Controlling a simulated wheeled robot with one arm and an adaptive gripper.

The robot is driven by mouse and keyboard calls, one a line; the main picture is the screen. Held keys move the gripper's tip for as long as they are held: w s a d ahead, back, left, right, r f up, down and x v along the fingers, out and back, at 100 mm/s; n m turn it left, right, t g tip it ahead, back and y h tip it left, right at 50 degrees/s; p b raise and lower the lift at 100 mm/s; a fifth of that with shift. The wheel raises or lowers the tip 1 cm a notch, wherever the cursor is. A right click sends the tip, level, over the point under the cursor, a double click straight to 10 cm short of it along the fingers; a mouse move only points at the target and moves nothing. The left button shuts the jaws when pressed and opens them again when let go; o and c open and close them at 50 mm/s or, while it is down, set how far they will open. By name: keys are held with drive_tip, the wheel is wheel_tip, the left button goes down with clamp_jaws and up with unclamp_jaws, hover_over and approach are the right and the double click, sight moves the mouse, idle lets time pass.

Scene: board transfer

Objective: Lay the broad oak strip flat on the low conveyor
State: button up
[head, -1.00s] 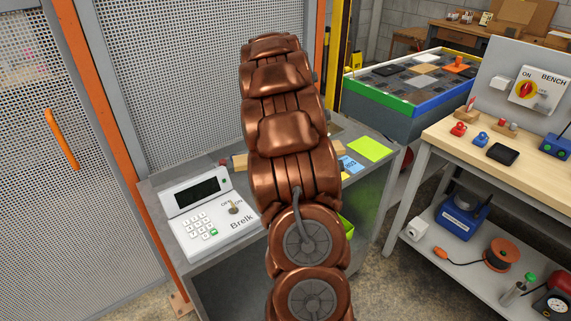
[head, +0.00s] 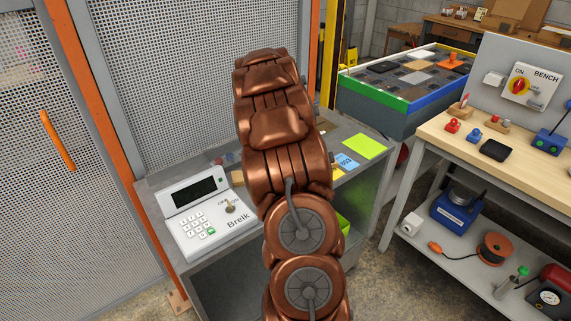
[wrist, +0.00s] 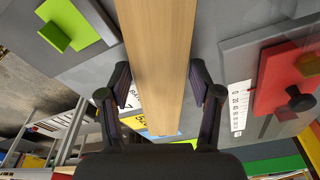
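A broad, pale wooden strip (wrist: 158,50), which looks like oak, runs down from the top edge of the wrist view. Its near end lies over a blue and a yellow label. My gripper (wrist: 161,88) has one finger along each long edge of the strip. The pads look very close to the edges, but I cannot tell whether they press on it. In the head view my arm hides the gripper and most of the strip. I cannot clearly identify the low conveyor in either view.
A grey bench (head: 155,190) carries a keypad console (head: 205,215) and a lime sheet (head: 364,146). Behind it stands a tiled table (head: 385,98) with coloured rims and loose pieces. A wooden workbench (head: 540,165) is at right. Mesh fencing (head: 185,70) closes off the left.

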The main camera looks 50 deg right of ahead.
drive_tip(key=shift+o, duration=1.3)
wheel_tip(320, 180, up, 12)
drive_tip(key=w+a+b, duration=0.1)
drive_tip(key=b, duration=0.1)
drive_tip(key=shift+a, duration=0.2)
